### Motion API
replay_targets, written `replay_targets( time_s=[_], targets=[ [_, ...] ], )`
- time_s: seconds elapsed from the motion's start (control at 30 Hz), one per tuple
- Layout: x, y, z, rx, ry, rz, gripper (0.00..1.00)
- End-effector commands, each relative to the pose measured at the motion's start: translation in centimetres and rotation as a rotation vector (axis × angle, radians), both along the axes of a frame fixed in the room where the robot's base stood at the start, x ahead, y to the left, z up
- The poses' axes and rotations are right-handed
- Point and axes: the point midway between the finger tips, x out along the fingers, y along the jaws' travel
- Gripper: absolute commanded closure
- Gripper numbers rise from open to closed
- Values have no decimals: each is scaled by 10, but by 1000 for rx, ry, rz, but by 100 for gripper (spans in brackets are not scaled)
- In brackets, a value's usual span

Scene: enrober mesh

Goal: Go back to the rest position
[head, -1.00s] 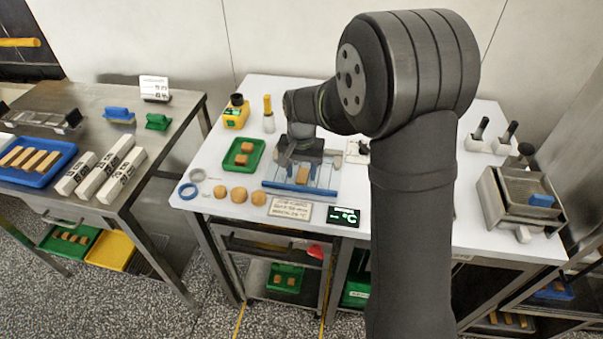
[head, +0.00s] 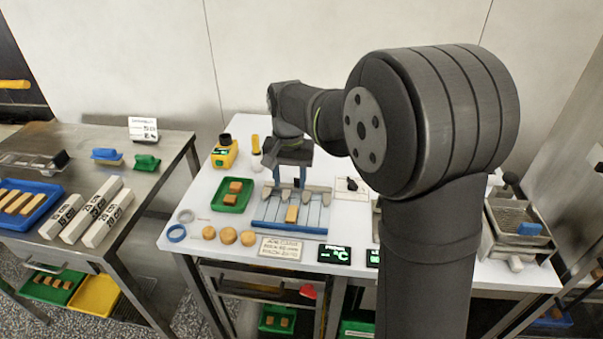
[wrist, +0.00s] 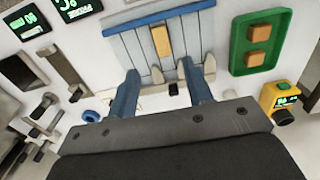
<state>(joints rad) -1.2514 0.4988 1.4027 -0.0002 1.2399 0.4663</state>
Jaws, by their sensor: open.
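My gripper (head: 288,177) hangs above the back edge of the blue slatted rack (head: 270,221) on the white table. In the wrist view my gripper (wrist: 160,88) shows two blue fingers spread apart with nothing between them. One tan block (head: 292,214) lies on the rack; in the wrist view this block (wrist: 162,40) sits beyond the fingertips, apart from them. Grey rounded pieces (head: 312,193) stand along the rack's back edge. My arm hides part of the table's right side.
A green tray (head: 246,207) with two tan blocks lies left of the rack. A yellow device (head: 224,155) stands behind it. Round tan pieces (head: 228,236) and a blue ring (head: 177,233) lie in front. Small displays (head: 334,254) stand at the front edge. A metal basket unit (head: 490,240) is at right.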

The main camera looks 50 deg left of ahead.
Motion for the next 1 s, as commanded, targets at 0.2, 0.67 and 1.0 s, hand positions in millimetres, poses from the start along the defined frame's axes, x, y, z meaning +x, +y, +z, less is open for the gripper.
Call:
replay_targets(
  time_s=[0.2,0.67,1.0],
  targets=[
    [0,0,-16,-2,1,0,54],
    [0,-1,-106,-4,1,0,54],
    [0,0,-93,2,-1,0,54]
  ],
)
